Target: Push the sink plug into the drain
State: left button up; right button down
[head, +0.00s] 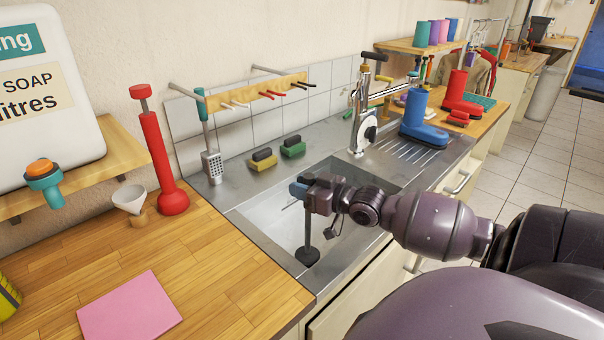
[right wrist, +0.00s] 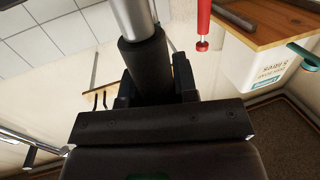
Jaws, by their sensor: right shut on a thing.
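The sink plug (head: 307,256) is a dark disc at the lower end of a dark upright stem, low in the steel sink basin (head: 262,214). My right gripper (head: 303,194) is above the basin, shut on the upper part of this stem. In the right wrist view, the jaws (right wrist: 160,90) close around a black grip with a grey metal shaft (right wrist: 132,18) running out of it. The drain is hidden, so I cannot tell whether the plug is in it or just above it. My left gripper is not in view.
A tap (head: 361,112) stands at the basin's back right, near a blue boot-shaped thing (head: 420,122). Two sponges (head: 263,160) lie behind the basin. A red plunger-like tool (head: 163,165), a white funnel (head: 130,198) and a pink cloth (head: 130,308) are on the left wooden counter.

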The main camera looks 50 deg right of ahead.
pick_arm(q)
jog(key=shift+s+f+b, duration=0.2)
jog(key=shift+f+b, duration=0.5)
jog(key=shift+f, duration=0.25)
pick_arm(e)
jog(key=shift+f, duration=1.6)
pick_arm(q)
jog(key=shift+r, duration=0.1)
pick_arm(e)
jog(key=shift+r, duration=0.1)
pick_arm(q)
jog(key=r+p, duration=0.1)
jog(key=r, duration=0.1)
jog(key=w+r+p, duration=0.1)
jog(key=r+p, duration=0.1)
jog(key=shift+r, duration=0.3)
pick_arm(e)
notch_tip(320, 180, up, 3)
jog(key=shift+r, duration=0.1)
pick_arm(q)
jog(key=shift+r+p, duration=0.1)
jog(key=shift+p, duration=0.2)
